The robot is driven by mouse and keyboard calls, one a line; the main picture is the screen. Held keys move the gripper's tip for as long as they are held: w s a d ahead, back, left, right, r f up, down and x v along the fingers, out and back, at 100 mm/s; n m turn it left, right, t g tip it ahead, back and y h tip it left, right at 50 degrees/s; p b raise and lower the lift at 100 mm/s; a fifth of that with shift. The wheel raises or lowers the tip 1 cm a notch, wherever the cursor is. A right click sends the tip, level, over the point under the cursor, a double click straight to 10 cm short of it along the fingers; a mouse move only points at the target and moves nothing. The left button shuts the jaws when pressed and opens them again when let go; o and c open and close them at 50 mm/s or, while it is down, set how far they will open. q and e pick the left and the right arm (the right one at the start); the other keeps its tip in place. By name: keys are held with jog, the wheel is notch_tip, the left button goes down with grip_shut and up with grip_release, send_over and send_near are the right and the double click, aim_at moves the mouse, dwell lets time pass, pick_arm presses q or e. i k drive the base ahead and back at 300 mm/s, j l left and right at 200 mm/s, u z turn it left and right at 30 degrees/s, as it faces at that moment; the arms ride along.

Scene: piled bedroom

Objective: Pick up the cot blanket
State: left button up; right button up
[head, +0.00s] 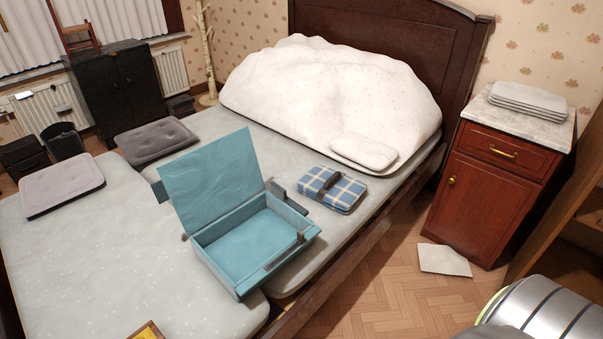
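A folded blue and white checked blanket (345,193) with a dark band across it lies on the bed, right of an open teal box. It looks the most like the cot blanket, but I cannot tell for sure. A folded white piece (364,151) lies farther back, against a large white heaped duvet. A flat whitish piece (444,260) lies on the floor at the right. Neither of my grippers is in view.
The open teal box (211,178) stands on the bed with its lid raised. A white heaped duvet (325,85) fills the bed's head. A red-brown nightstand (490,180) carries a white stack (528,97). Grey cushions lie at left. Some parquet shows at right.

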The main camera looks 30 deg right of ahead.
aim_at(339, 191)
jog(key=i+l+u, duration=0.25)
jog(key=l, duration=1)
jog(key=k+l+u, duration=0.1)
jog(key=l+u, duration=0.15)
jog(key=l, duration=0.95)
